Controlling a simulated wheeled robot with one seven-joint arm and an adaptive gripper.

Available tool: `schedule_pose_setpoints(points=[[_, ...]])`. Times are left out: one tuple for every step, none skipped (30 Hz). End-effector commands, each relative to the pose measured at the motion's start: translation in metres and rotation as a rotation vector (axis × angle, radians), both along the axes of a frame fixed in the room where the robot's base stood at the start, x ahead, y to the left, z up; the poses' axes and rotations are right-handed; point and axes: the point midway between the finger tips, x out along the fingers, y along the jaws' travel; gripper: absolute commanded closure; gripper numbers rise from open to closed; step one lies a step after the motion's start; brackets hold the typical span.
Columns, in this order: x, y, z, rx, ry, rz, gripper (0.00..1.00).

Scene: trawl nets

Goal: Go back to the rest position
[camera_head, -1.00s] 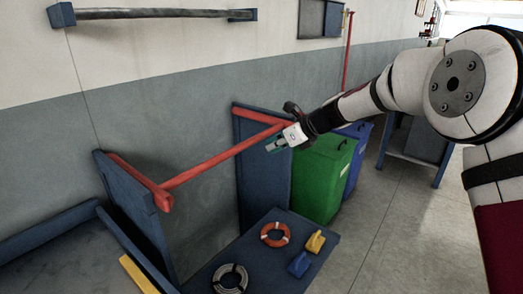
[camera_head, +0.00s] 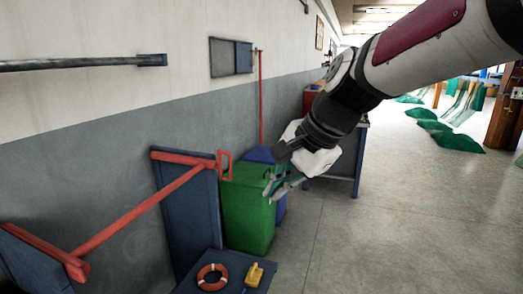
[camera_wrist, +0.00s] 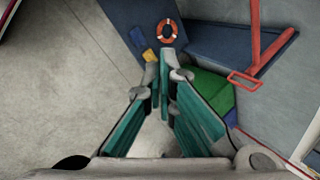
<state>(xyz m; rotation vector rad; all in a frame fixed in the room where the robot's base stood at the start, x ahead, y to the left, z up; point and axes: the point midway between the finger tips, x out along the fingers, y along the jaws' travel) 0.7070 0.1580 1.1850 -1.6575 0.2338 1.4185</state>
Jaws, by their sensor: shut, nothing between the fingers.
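My gripper (camera_head: 282,188) hangs in front of the green bin in the head view, with its green-padded fingers pointing down and left. In the wrist view its fingers (camera_wrist: 162,75) come together at the tips, with nothing held between them. My arm reaches in from the upper right of the head view. The gripper is apart from the red rail (camera_head: 130,215), which is to its left. No rest position is marked in either view.
A green bin (camera_head: 246,215) stands behind the gripper. A blue table (camera_head: 205,262) holds an orange ring (camera_head: 212,277) and a yellow object (camera_head: 254,274). A dark blue panel (camera_head: 190,215) stands left of the bin. The floor to the right (camera_head: 400,220) is clear; green nets (camera_head: 455,135) lie beyond.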

Motion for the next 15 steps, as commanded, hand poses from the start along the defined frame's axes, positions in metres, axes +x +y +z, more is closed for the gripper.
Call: schedule_pose_setpoints(points=[[-0.022,-0.016,0.005,-0.054,-0.033,0.049,1.00],[-0.034,-0.025,0.007,-0.089,-0.052,0.084,1.00],[-0.050,-0.038,0.007,-0.136,-0.074,0.130,1.00],[-0.062,-0.047,0.007,-0.171,-0.089,0.163,1.00],[-0.074,-0.056,0.006,-0.207,-0.104,0.198,1.00],[-0.090,-0.067,0.005,-0.254,-0.121,0.245,1.00],[-0.102,-0.076,0.004,-0.290,-0.134,0.279,1.00],[-0.114,-0.084,0.003,-0.324,-0.144,0.314,1.00],[-0.131,-0.095,0.000,-0.370,-0.156,0.360,1.00],[-0.143,-0.103,-0.002,-0.403,-0.165,0.395,1.00],[-0.154,-0.110,-0.005,-0.437,-0.172,0.429,1.00],[-0.168,-0.120,-0.008,-0.479,-0.179,0.472,1.00],[-0.178,-0.126,-0.011,-0.507,-0.183,0.502,1.00],[-0.188,-0.132,-0.014,-0.533,-0.185,0.531,1.00],[-0.199,-0.139,-0.018,-0.566,-0.189,0.568,1.00]])
